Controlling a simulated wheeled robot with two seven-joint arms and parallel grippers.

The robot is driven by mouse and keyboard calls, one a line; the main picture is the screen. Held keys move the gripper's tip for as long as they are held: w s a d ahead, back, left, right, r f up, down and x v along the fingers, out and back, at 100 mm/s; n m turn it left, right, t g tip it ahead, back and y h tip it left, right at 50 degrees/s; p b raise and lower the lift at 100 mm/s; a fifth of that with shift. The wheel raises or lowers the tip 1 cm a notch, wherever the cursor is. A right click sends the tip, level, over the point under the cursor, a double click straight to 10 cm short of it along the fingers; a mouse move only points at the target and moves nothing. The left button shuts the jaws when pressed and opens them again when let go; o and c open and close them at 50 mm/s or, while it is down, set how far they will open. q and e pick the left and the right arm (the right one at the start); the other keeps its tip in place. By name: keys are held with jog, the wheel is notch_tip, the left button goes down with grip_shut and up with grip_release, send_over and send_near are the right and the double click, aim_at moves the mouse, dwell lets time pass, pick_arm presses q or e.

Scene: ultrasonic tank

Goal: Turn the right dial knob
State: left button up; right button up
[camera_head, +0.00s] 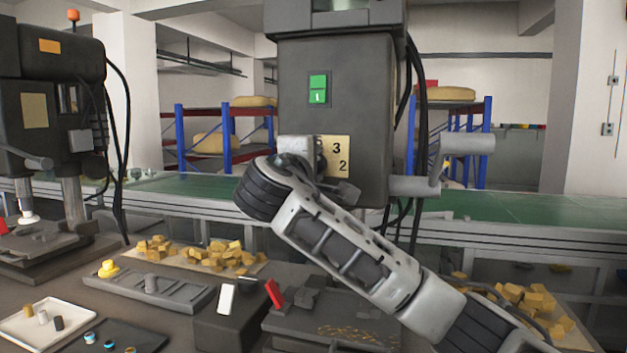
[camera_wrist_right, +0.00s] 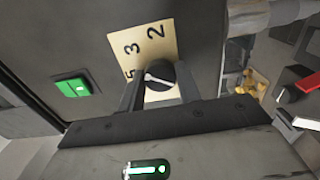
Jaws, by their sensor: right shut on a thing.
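The dial knob (camera_wrist_right: 160,72) is round and black with a white pointer line. It sits on a yellowish number plate (camera_head: 341,148) on the front of the grey machine head; the plate also shows in the right wrist view (camera_wrist_right: 178,40). The numbers 2 and 3 are readable, and another is partly hidden. My right gripper (camera_wrist_right: 159,88) has one finger on each side of the knob and is shut on it. In the head view my right gripper (camera_head: 322,170) and wrist hide most of the knob. My left gripper is not in view.
A green switch (camera_head: 318,88) is above the plate. Grey handles (camera_head: 467,143) stick out at the machine's right. A second machine (camera_head: 50,110) stands at left.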

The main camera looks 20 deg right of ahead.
pick_arm(q)
jog(key=b, duration=0.1)
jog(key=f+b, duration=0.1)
jog(key=b, duration=0.1)
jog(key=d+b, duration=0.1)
jog(key=b, duration=0.1)
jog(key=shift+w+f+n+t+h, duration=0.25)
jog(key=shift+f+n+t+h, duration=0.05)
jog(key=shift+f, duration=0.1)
pick_arm(e)
jog(key=m, duration=1.1)
jog(key=shift+a+f, duration=0.1)
jog(key=shift+f, duration=0.05)
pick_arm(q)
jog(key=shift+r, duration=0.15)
pick_arm(e)
jog(key=shift+m, duration=0.3)
jog(key=o, duration=0.9)
jog(key=shift+c, duration=0.2)
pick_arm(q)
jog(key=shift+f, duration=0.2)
pick_arm(e)
jog(key=shift+o, duration=0.7)
jog(key=shift+s, duration=0.1)
